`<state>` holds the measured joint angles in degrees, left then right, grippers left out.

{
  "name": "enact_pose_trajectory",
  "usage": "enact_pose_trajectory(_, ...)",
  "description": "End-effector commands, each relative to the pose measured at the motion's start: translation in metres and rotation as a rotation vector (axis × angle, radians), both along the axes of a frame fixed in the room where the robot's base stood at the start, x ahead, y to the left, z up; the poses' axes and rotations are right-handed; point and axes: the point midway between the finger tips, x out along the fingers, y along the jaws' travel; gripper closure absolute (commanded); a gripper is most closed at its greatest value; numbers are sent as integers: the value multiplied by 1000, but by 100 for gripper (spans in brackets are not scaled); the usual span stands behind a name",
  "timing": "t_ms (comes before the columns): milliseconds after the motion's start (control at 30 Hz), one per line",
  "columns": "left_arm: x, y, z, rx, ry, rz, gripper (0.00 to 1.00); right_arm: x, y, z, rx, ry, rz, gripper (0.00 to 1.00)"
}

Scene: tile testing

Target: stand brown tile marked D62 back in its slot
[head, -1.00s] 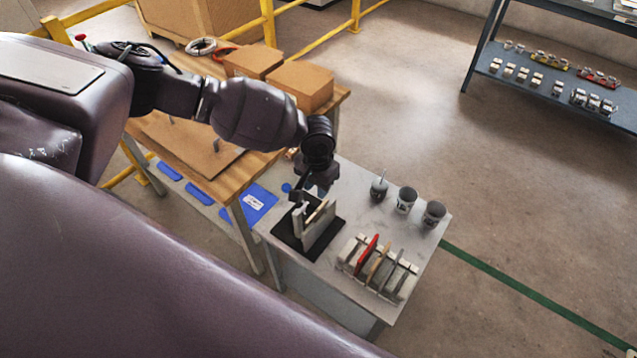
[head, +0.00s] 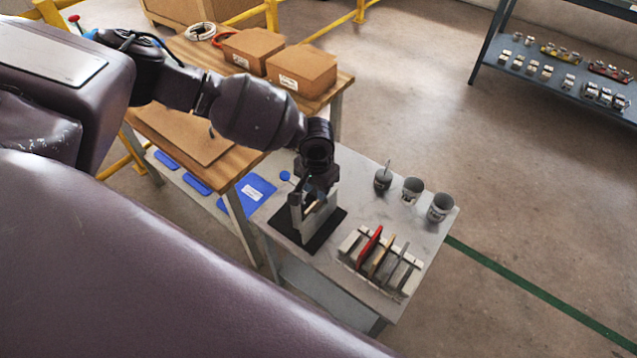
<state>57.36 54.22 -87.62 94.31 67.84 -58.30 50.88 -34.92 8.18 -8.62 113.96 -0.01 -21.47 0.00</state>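My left gripper (head: 309,200) points down over a grey upright fixture (head: 325,222) on a black base plate (head: 291,238). A thin tan-brown edge (head: 313,207) shows at the gripper's fingers, inside the fixture. It looks like a tile, but no mark can be read. The fingers are small and dark, so I cannot tell if they are closed on it. A pale slotted rack (head: 350,243) to the right holds a red tile (head: 369,245), a tan-brown tile (head: 382,258) and grey tiles (head: 397,265) on edge. The marking D62 is not legible anywhere. My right gripper is not in view.
Three grey cups (head: 412,190) stand along the back right of the grey table (head: 350,180); the left one holds a thin stick. A blue sheet (head: 253,193) lies at the left. A wooden bench (head: 235,165) with cardboard boxes (head: 301,72) stands behind.

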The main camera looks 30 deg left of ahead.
Motion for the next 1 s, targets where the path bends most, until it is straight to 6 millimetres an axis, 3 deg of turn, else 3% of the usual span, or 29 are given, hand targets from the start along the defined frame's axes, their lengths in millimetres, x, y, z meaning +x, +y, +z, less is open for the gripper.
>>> enact_pose_trajectory(67,-1,0,-11,1,4,-1,68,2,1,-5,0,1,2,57)
enact_pose_trajectory(300,-1,0,-28,0,2,-1,68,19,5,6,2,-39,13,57)
enact_pose_trajectory(700,0,0,-58,-1,2,-1,68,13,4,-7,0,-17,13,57)
enact_pose_trajectory(1000,1,0,-62,0,-1,-2,68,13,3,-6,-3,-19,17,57)
